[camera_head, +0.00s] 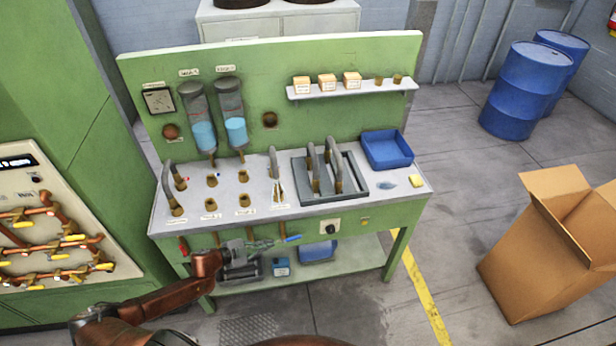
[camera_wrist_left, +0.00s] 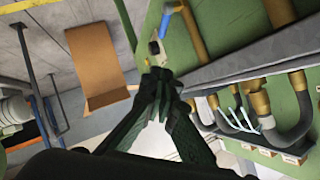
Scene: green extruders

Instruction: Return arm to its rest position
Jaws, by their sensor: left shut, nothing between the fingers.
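My left arm comes in from the lower left in the head view, and its gripper (camera_head: 238,254) is in front of the green workbench's front panel, below the tabletop edge. In the left wrist view the dark fingers of my left gripper (camera_wrist_left: 160,82) meet at their tips and hold nothing. The green workbench (camera_head: 270,110) stands ahead, with its pale top above and behind the gripper. I cannot tell from the head view whether the gripper touches the bench front. My right gripper is in neither view.
On the bench stand pipes, a grey tray (camera_head: 300,198) and a blue bin (camera_head: 386,150). A red-handled valve (camera_head: 183,246) and a blue-handled valve (camera_head: 290,239) project from the front. A cardboard box (camera_head: 545,250) and blue barrels (camera_head: 525,90) stand right. Floor between bench and box is clear.

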